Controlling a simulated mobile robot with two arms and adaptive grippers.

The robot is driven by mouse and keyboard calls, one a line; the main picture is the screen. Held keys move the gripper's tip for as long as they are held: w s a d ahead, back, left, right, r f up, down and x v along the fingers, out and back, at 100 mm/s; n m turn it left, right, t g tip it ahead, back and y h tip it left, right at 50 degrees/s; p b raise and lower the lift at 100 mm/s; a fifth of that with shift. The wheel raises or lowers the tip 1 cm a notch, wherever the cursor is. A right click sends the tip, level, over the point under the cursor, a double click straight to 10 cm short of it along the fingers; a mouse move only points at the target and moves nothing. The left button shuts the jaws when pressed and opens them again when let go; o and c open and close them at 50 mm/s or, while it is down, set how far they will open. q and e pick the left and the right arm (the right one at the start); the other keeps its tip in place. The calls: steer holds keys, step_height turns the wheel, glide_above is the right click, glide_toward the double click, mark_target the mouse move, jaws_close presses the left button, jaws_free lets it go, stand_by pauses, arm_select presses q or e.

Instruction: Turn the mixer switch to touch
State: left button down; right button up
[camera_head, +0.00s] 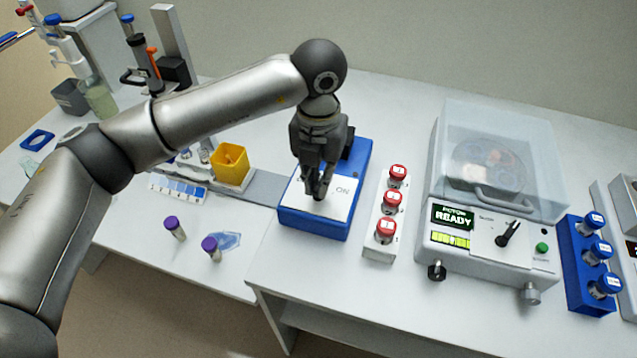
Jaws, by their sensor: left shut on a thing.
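The mixer (312,226) is a blue box with a pale top plate (341,205) in the middle of the bench. The letters "ON" show on the plate, right of my gripper. My left gripper (319,190) reaches down over the plate, fingers pointing down and shut on the small dark switch there. The fingers cover most of the switch, so I cannot tell which way it points. Any "touch" mark is hidden or too small to read. My right gripper is not in view.
Red-capped vials (391,202) stand in a white rack close right of the mixer. Further right are a centrifuge (490,235) reading "READY" and a blue rack (575,272) of blue-capped vials. A yellow container (230,162) and purple-capped tubes (174,228) are left.

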arm_select(q)
steer(key=c, duration=1.5)
jaws_free()
step_height(320, 180, up, 12)
steer(key=shift+r, duration=0.1)
